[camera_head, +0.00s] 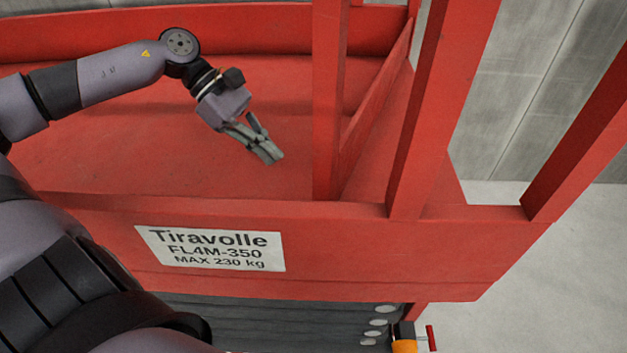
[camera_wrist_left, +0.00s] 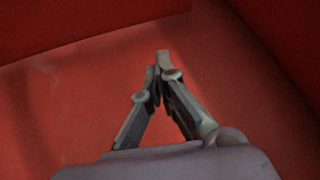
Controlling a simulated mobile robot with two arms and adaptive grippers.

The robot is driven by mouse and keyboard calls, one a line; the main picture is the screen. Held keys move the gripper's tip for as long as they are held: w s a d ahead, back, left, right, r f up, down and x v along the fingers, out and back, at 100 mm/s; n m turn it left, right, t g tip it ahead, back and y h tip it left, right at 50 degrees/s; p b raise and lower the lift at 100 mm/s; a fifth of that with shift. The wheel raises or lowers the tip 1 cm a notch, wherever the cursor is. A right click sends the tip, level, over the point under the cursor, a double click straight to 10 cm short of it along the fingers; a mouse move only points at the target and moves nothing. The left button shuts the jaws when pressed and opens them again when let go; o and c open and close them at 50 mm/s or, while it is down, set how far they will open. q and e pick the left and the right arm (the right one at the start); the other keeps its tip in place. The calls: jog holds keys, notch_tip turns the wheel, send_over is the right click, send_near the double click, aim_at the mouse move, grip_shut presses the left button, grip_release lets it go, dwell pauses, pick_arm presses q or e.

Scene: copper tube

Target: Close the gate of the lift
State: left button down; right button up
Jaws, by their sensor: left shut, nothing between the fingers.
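The red lift fills most of the head view, with its platform floor (camera_head: 160,150) and a front panel (camera_head: 400,255) carrying a white label. A red upright post (camera_head: 330,100) stands to the right of my gripper, with a slanted red rail (camera_head: 375,105) behind it. I cannot tell for sure which red part is the gate, or how far it is open. My left gripper (camera_head: 270,153) is shut and empty above the platform floor, left of the post and apart from it. In the left wrist view its fingertips (camera_wrist_left: 162,68) meet over bare red surface. My right gripper is out of view.
Two more red uprights, a wide one (camera_head: 440,100) and one at the right (camera_head: 580,135), rise from the front edge. A red wall (camera_head: 250,35) closes the back. The floor around my left gripper is clear. An orange part (camera_head: 404,345) shows at the bottom.

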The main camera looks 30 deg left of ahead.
pick_arm(q)
jog(key=b+x, duration=0.5)
jog(key=x, duration=0.1)
jog(key=shift+s+f+b, duration=0.1)
jog(key=shift+f+b, duration=0.3)
jog(key=d, duration=0.3)
jog(key=shift+w+d+r, duration=0.1)
jog(key=shift+w+d, duration=0.15)
jog(key=shift+w, duration=0.15)
jog(key=shift+w+d, duration=0.1)
jog(key=shift+d, duration=0.5)
jog(key=shift+a, duration=0.1)
